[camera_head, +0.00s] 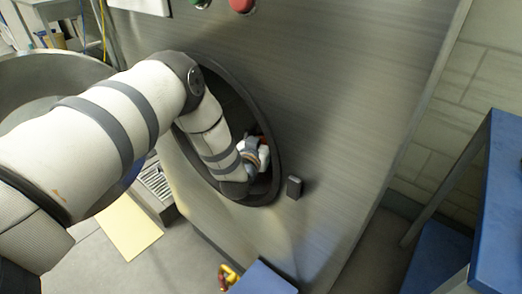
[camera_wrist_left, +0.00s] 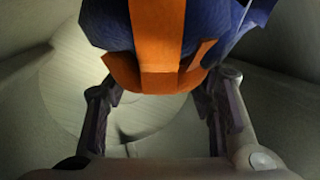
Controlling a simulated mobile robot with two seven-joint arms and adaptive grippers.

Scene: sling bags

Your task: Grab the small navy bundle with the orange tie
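The navy bundle (camera_wrist_left: 212,30) with its orange tie (camera_wrist_left: 158,45) fills the top of the left wrist view. Its lower end hangs between and just beyond the fingertips. My left gripper (camera_wrist_left: 160,90) has its two fingers spread wide, one on each side of the bundle's lower end; whether they touch it is hard to tell. In the head view, my left arm reaches into a round opening, and the left gripper (camera_head: 262,155) is partly hidden inside it. The bundle cannot be made out clearly there. My right gripper is not in view.
The round opening has a dark rim (camera_head: 277,172) in a brushed metal panel (camera_head: 340,100). A small black block (camera_head: 294,187) sits on the panel beside it. Pale curved walls (camera_wrist_left: 285,95) surround the gripper. A blue table (camera_head: 500,200) stands at the right.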

